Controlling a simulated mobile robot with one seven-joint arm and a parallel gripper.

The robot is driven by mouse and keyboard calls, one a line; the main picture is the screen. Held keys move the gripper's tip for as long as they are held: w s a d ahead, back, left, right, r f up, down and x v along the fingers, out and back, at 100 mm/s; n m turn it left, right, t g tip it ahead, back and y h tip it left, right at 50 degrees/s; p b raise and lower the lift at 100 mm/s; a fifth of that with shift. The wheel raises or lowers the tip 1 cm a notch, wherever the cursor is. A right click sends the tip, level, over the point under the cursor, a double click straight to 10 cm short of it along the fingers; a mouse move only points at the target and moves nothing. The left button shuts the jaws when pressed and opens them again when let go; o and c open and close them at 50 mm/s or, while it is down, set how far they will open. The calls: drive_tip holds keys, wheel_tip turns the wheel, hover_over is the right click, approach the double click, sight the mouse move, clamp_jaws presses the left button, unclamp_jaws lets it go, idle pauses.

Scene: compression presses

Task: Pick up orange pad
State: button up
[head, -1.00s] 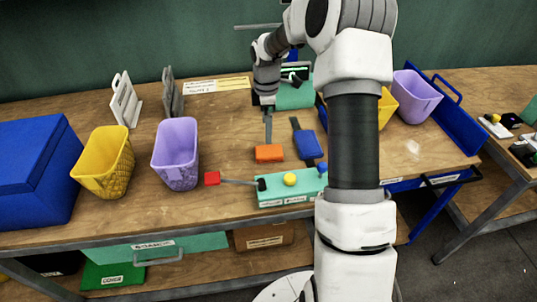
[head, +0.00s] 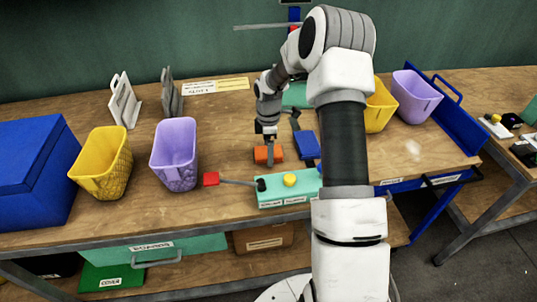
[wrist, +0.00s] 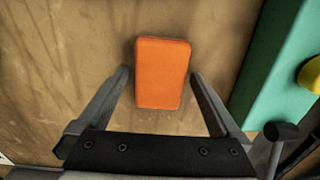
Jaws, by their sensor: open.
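The orange pad (head: 262,155) lies on the wooden table, just behind the teal press base. In the wrist view the orange pad (wrist: 162,72) is a flat rounded block between my open fingers, reaching beyond their tips. My gripper (head: 270,150) points down over the pad and hides part of it in the head view. In the wrist view my gripper (wrist: 160,75) has a finger on each side of the pad, with small gaps. I cannot tell how far above the table the fingertips are.
The teal base (head: 285,193) with a yellow button (head: 290,179) and a red-ended lever (head: 211,179) stands in front. Purple (head: 173,155) and yellow (head: 103,165) bins stand left. Free table lies behind the pad.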

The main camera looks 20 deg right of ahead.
drive_tip(key=c, duration=1.2)
drive_tip(key=shift+c, duration=0.2)
drive_tip(key=shift+r, duration=0.15)
drive_tip(key=shift+r, duration=0.55)
wheel_tip(320, 180, up, 3)
drive_tip(key=shift+w, duration=0.1)
drive_tip(key=s+d+r+p, duration=0.1)
drive_tip(key=s+d+r, duration=0.5)
drive_tip(key=d, duration=0.3)
drive_tip(key=shift+s+d+r, duration=0.3)
drive_tip(key=shift+s+r, duration=0.05)
